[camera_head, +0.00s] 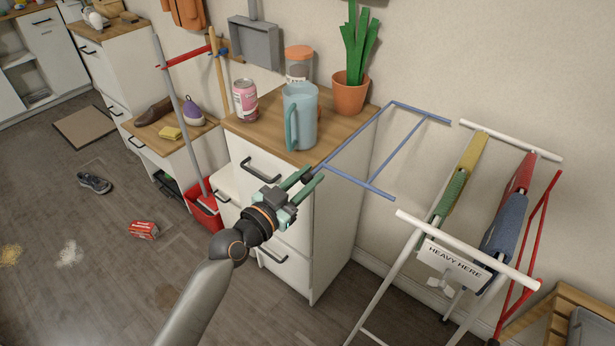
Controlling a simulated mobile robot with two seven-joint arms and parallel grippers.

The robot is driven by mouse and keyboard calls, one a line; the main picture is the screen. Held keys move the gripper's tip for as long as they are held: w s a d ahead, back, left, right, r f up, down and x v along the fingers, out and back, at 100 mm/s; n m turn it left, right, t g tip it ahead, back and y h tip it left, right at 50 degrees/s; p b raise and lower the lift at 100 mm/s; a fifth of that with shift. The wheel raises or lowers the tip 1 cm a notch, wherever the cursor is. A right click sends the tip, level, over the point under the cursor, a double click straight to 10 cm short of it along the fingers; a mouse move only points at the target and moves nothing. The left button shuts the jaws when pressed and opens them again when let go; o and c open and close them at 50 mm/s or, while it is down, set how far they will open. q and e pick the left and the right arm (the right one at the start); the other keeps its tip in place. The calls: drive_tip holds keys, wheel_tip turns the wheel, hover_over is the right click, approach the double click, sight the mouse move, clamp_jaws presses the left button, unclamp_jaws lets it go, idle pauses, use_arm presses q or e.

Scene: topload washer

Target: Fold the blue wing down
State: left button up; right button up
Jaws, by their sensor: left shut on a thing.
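The blue wing (402,150) is a thin blue frame on the left side of the drying rack (470,250). It sticks out to the left, roughly level, and its ends reach close to the rack's white bars. My left gripper (307,183) has teal fingers and is shut on the wing's outer bar near its front corner. The fingers partly hide that corner. A red wing (528,250) hangs down on the rack's right side. My right gripper is not in view.
A white drawer cabinet (330,230) stands behind and left of the wing, with a blue pitcher (300,115), a pink can (245,100) and a potted plant (350,92) on top. Cloths and a "HEAVY HERE" sign (453,262) hang on the rack. A wooden stand (560,315) is at lower right.

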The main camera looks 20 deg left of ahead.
use_arm(q)
clamp_jaws()
idle(0.7)
drive_tip(key=shift+r, duration=0.1)
